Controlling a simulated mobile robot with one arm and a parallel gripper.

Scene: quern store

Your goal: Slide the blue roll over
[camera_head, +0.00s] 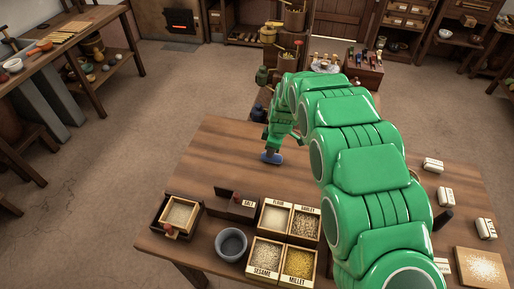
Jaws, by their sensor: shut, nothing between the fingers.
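A small blue piece (271,158), which looks like the blue roll, lies on the wooden table (225,150) near its far left part. My green arm reaches over the table from the lower right. My gripper (271,149) points down at the blue roll, right at its upper side. It is shut with nothing held. I cannot tell whether the fingertips touch the roll. The arm and gripper hide part of the table behind and to the right.
At the table's front stand open boxes labelled flour, barley, sesame and millet (298,262), a grey bowl (231,244), a wooden box (180,215) and a dark salt box (235,205). Small white labelled blocks (446,196) lie at the right. The table left of the roll is clear.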

